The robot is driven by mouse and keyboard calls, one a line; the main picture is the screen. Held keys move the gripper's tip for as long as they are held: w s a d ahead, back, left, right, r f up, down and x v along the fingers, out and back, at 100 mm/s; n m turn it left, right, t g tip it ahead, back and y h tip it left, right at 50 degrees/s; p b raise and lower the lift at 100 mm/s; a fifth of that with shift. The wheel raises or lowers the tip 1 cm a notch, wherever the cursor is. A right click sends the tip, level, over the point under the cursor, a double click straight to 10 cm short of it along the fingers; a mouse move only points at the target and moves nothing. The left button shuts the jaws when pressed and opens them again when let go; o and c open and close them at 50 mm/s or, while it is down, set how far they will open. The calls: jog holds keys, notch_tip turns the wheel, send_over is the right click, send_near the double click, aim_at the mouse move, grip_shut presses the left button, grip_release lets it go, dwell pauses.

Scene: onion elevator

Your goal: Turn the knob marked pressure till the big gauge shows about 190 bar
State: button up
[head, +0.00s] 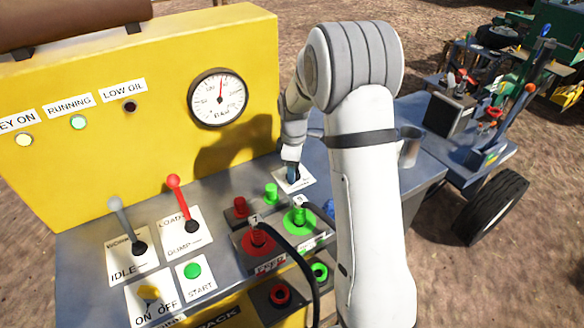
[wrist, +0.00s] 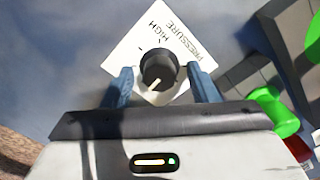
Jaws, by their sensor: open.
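The black pressure knob (wrist: 158,66) sits on a white plate (wrist: 128,48) lettered HIGH and PRESSURE. Its pale pointer line points toward the lower left of the wrist view. My gripper (wrist: 161,75) is open, with one blue finger on each side of the knob; a gap shows on both sides. In the head view my gripper (head: 292,172) is down at the plate (head: 307,182), and the knob is hidden there. The big round gauge (head: 218,97) is on the yellow panel. Its red needle points nearly straight up, slightly right; its numbers are too small to read surely.
Red and green couplings (head: 258,240) with a black hose stand just in front of the plate. Further left are a red-topped lever (head: 180,200), a grey-topped lever (head: 126,225) and a green START button (head: 192,270). The yellow panel (head: 120,150) rises behind.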

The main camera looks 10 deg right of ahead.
jog(key=c, duration=0.9)
jog(key=shift+a, duration=0.2)
jog(key=shift+c, duration=0.3)
jog(key=shift+d, duration=0.15)
